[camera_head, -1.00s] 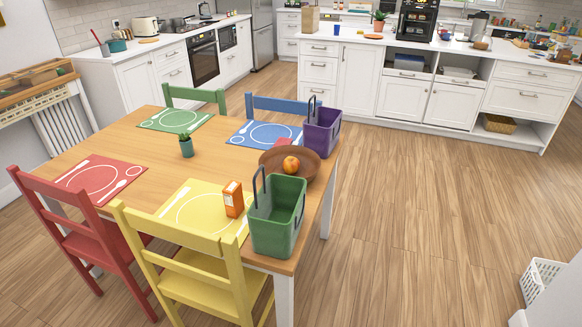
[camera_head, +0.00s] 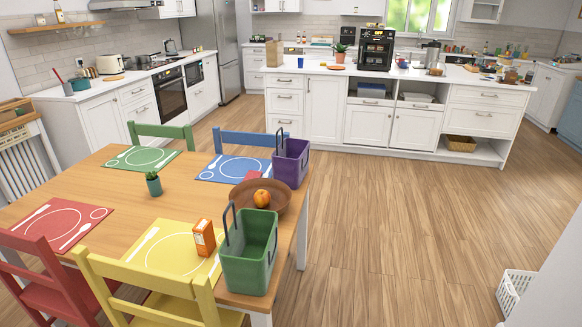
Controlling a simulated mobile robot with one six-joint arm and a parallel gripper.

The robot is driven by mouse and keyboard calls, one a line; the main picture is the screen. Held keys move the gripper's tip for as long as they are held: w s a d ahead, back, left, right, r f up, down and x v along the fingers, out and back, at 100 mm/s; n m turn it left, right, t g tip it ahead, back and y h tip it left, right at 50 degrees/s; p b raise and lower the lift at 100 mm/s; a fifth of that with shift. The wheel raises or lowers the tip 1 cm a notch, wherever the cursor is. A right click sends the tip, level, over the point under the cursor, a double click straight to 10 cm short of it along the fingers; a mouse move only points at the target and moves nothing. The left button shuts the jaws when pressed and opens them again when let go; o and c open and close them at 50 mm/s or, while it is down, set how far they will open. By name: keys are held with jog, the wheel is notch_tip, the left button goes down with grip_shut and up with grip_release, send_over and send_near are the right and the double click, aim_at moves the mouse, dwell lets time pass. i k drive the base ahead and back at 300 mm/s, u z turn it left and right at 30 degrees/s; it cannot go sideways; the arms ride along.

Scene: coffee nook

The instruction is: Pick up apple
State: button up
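An orange-red apple-like round fruit (camera_head: 262,198) sits in a brown wooden bowl (camera_head: 278,206). The bowl stands near the right edge of the dining table (camera_head: 100,212), between the purple basket (camera_head: 291,166) behind it and the green basket (camera_head: 262,266) in front of it. My gripper is not in view.
An orange carton (camera_head: 204,238) and a small potted plant (camera_head: 153,184) stand on the table. Coloured chairs surround it, including a yellow one (camera_head: 150,287). The wooden floor (camera_head: 385,235) right of the table is clear. A white basket (camera_head: 512,290) is at lower right.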

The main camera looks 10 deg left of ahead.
aim_at(262, 198)
jog(key=z, duration=0.6)
jog(key=i, duration=2.1)
jog(key=u, duration=0.65)
